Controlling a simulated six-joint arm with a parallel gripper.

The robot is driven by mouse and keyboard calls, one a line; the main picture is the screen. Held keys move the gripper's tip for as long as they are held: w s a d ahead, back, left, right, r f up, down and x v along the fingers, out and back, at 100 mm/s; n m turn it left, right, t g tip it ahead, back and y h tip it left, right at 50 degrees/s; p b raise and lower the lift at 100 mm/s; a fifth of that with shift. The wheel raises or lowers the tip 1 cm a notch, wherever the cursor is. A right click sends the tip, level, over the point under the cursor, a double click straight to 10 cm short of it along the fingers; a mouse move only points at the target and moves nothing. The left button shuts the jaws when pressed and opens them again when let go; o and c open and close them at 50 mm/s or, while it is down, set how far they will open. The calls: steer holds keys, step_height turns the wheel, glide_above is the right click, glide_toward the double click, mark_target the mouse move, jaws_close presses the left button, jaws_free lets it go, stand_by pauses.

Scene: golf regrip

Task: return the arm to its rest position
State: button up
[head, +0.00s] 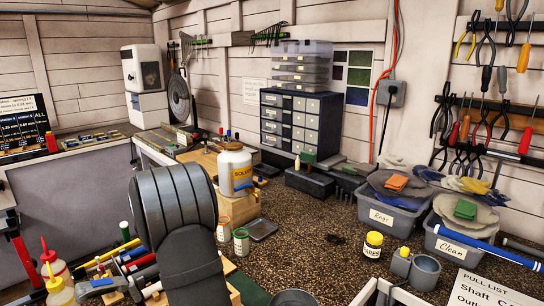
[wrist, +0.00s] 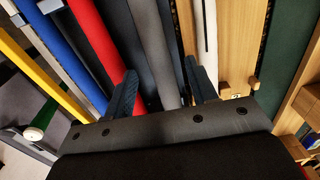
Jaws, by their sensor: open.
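My gripper (wrist: 162,82) shows in the wrist view with its two dark blue fingers spread apart. A grey rod-shaped piece (wrist: 153,50) and a dark one beside it run through the gap between the fingers, and neither finger is seen closed on them. I cannot tell how far below the fingers they lie. In the head view my dark grey arm fills the lower left centre and its gripper end is out of sight.
On the bench stand a solvent bottle (head: 235,172), grey bins labelled Regi (head: 385,217) and Clean (head: 455,250), and a yellow jar (head: 373,244).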

step_height(320, 180, down, 2)
steer(key=shift+f, duration=0.1)
steer(key=shift+r, duration=0.3)
step_height(320, 180, up, 16)
steer(key=r, duration=0.1)
step_height(320, 180, down, 17)
steer(key=shift+f, duration=0.15)
steer(key=r, duration=0.8)
steer(key=shift+d+r, duration=0.2)
steer(key=shift+r, duration=0.05)
steer(key=s+d+r, duration=0.1)
steer(key=s+d, duration=0.2)
steer(key=d, duration=0.8)
steer(key=shift+s+d+r, duration=0.2)
steer(key=shift+s, duration=0.1)
